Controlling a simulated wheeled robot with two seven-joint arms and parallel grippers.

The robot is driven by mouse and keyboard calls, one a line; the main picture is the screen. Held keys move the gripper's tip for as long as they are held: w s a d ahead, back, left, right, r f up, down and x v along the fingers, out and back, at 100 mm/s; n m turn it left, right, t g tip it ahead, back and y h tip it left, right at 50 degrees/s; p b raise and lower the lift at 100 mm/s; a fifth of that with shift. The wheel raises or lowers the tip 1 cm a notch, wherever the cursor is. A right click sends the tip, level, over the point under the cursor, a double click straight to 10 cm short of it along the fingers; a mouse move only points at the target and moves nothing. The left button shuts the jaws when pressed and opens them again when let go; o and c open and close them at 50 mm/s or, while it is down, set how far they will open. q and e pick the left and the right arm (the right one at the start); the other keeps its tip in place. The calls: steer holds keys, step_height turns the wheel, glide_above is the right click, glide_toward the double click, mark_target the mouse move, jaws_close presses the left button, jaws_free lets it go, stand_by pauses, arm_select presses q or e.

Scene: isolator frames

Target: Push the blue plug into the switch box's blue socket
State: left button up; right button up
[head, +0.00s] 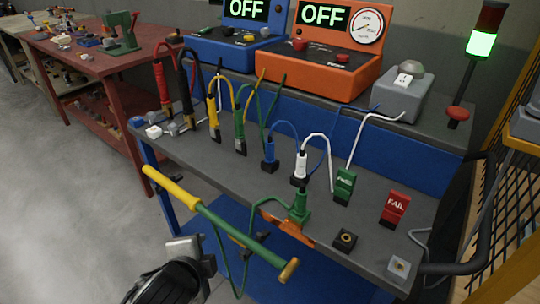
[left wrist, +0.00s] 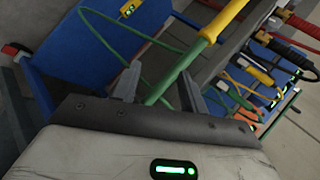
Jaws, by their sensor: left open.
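A blue plug (head: 270,157) with a looping blue cable stands upright on the grey bench, between a green plug and a white plug. A blue socket cannot be made out. A grey box (head: 403,95) with a white switch and a domed top sits on the raised shelf; I cannot tell whether it is the switch box. My left gripper (head: 198,255) is low at the bench's front, well apart from the blue plug. In the left wrist view its fingers (left wrist: 158,88) are spread, with a green rod showing between them. My right gripper is not in view.
A green rod with a yellow grip (head: 172,187) slants across the bench's front, near my left gripper. A green plug sits at an orange bracket (head: 285,226). PASS and FAIL blocks (head: 395,207) stand at right. Orange and blue OFF units (head: 315,60) stand behind.

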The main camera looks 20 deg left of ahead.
arm_select(q)
steer(key=w+r+m+t, duration=0.5)
steer(key=w+m, duration=0.3)
steer(key=m, duration=0.3)
steer(key=m+t+h, duration=0.3)
steer(key=m+h, duration=0.2)
steer(key=m, duration=0.8)
glide_toward(269, 148)
steer(key=w, duration=0.2)
steer(key=w+f, duration=0.1)
steer(key=w, duration=0.2)
steer(key=shift+w+d+f, duration=0.2)
steer(key=shift+w+d, duration=0.1)
steer(key=shift+w, duration=0.1)
steer(key=w, duration=0.2)
steer(key=w+r, duration=0.1)
steer(key=w, duration=0.1)
steer(key=shift+d+p, duration=0.2)
steer(key=shift+p, duration=0.1)
steer(key=shift+w, duration=0.65)
jaws_close()
